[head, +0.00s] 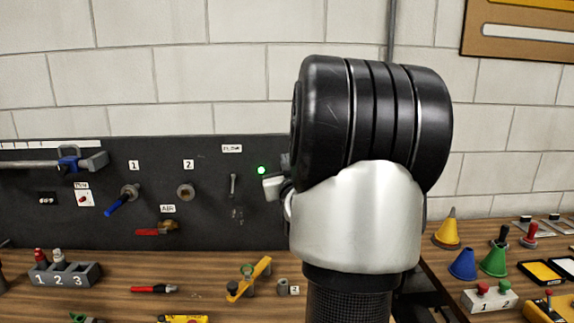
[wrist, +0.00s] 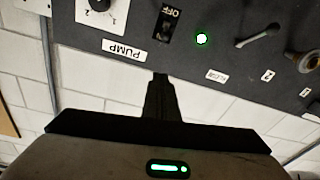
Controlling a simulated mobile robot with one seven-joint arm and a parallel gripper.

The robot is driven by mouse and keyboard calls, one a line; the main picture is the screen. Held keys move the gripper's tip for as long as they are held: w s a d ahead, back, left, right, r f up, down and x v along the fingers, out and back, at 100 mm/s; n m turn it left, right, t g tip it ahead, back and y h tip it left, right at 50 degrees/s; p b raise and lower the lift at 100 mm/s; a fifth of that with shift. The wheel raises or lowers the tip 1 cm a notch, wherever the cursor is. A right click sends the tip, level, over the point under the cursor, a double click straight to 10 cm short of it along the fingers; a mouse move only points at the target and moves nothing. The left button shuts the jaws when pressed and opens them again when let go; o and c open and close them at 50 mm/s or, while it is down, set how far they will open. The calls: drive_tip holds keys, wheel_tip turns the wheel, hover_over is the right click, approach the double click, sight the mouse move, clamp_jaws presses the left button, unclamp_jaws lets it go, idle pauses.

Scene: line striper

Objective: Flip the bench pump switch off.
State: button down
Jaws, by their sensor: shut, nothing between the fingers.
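The pump switch (wrist: 165,25) is a dark rocker or toggle on the black panel in the wrist view, which shows the panel upside down. The word OFF is printed beside it, and a white PUMP label (wrist: 125,49) is close by. I cannot tell the switch's position clearly. A green lamp (wrist: 201,39) is lit beside it and also shows in the head view (head: 261,170). My gripper (wrist: 160,78) is shut and empty, its tips pointing at the panel near the switch, apparently short of it. My arm hides the switch in the head view.
A white dial plate (wrist: 100,12) and a small lever (wrist: 258,36) flank the switch and lamp. Valves with a blue handle (head: 122,200) and a red handle (head: 153,231) stick out of the panel. The bench (head: 115,302) below holds tools and a numbered block (head: 64,275).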

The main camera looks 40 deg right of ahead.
drive_tip(key=p+x, duration=0.1)
drive_tip(key=x, duration=0.6)
drive_tip(key=shift+w+d, duration=0.2)
drive_tip(key=shift+s+f, duration=0.25)
drive_tip(key=shift+f, duration=0.7)
drive_tip(key=shift+s+f, duration=0.25)
drive_tip(key=shift+f, duration=0.65)
drive_tip(key=shift+d+f, duration=0.1)
drive_tip(key=b, duration=0.3)
drive_tip(key=shift+f+h, duration=0.25)
drive_tip(key=shift+h, duration=0.15)
